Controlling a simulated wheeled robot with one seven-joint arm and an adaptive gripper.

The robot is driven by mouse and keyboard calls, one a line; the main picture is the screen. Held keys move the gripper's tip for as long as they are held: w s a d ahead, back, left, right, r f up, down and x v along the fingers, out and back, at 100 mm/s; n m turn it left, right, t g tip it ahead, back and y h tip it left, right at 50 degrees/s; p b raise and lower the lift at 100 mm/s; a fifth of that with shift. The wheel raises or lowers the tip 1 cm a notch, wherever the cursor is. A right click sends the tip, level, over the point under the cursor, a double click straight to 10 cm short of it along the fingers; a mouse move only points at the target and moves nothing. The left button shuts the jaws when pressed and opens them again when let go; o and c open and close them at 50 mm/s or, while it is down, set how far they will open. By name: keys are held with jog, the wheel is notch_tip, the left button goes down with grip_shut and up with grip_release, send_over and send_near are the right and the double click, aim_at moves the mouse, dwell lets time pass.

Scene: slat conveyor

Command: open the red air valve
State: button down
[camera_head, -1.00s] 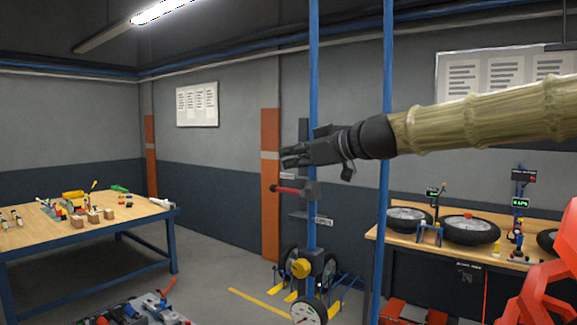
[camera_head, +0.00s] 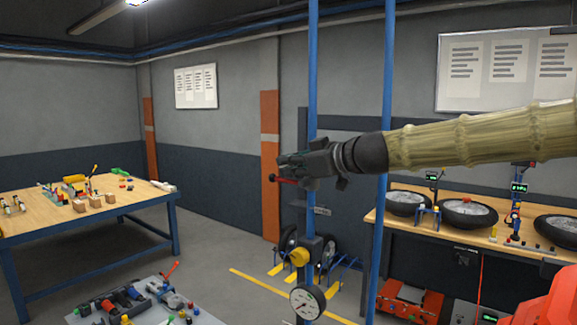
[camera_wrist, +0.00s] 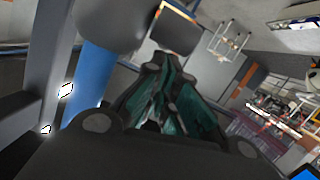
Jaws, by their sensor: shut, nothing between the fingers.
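The red valve lever (camera_head: 287,180) shows in the head view on the left blue upright pipe. It points left from the pipe, roughly level, with a dark knob at its end. My gripper (camera_head: 282,166) is at the lever, just above it in the picture, its fingers pointing left. In the wrist view the fingers (camera_wrist: 160,112) are closed together with nothing held between them. I cannot tell whether they touch the lever. My gripper and wrist hide the valve body. The blue pipe (camera_wrist: 88,90) runs close beside the fingers in the wrist view.
A second blue pipe (camera_head: 387,240) stands to the right, by my forearm. Below the valve are a yellow knob (camera_head: 299,257) and a round gauge (camera_head: 307,301). A wooden table (camera_head: 140,194) stands left, a bench with wheels (camera_head: 410,228) right. Floor between is partly open.

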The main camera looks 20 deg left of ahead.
jog(key=shift+w+a+f+b, duration=0.15)
jog(key=shift+f+b, duration=0.1)
jog(key=shift+b, duration=0.2)
